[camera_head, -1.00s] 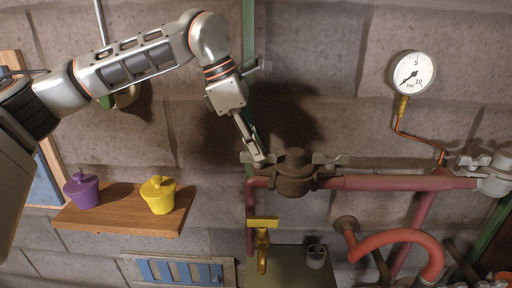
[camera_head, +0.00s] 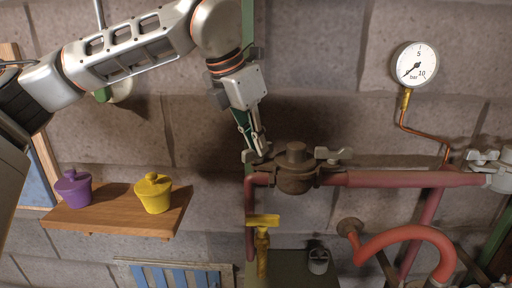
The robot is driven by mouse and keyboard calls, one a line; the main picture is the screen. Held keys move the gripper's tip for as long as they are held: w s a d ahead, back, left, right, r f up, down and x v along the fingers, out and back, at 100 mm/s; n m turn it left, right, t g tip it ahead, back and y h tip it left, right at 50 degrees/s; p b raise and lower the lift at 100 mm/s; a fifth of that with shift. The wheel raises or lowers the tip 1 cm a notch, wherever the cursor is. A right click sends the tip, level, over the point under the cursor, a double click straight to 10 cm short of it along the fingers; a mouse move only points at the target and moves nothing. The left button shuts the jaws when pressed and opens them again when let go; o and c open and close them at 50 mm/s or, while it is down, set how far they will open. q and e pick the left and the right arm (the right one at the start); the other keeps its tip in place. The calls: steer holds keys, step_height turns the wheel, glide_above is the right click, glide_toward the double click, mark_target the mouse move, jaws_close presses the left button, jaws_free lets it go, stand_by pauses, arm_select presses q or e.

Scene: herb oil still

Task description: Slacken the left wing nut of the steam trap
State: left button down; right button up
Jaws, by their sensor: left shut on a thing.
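The steam trap (camera_head: 295,172) is a brown, rusty body on the red pipe, with a round cap on top. Its left wing nut (camera_head: 248,156) is grey and mostly hidden behind my fingers. Its right wing nut (camera_head: 333,153) is grey and free. My left gripper (camera_head: 257,150) comes down from above, with its fingers shut on the left wing nut. My right gripper is not in view.
A pressure gauge (camera_head: 414,63) on a copper tube stands at the upper right. A wooden shelf (camera_head: 110,224) at the left bears a purple pot (camera_head: 74,189) and a yellow pot (camera_head: 153,194). Another grey fitting (camera_head: 490,170) is at the right.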

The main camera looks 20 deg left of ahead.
arm_select(q)
steer(key=n, duration=0.2)
steer(key=n+y+b, duration=0.1)
steer(key=n, duration=0.1)
steer(key=shift+d+n+t+y, duration=0.15)
steer(key=shift+n+t+y, duration=0.15)
steer(key=shift+n+y, duration=1)
steer(key=shift+n, duration=1.5)
steer(key=c, duration=2.1)
jaws_free()
steer(key=shift+c, duration=0.2)
steer(key=v, duration=1.2)
steer(key=shift+w+d, duration=0.1)
steer(key=shift+w, duration=0.1)
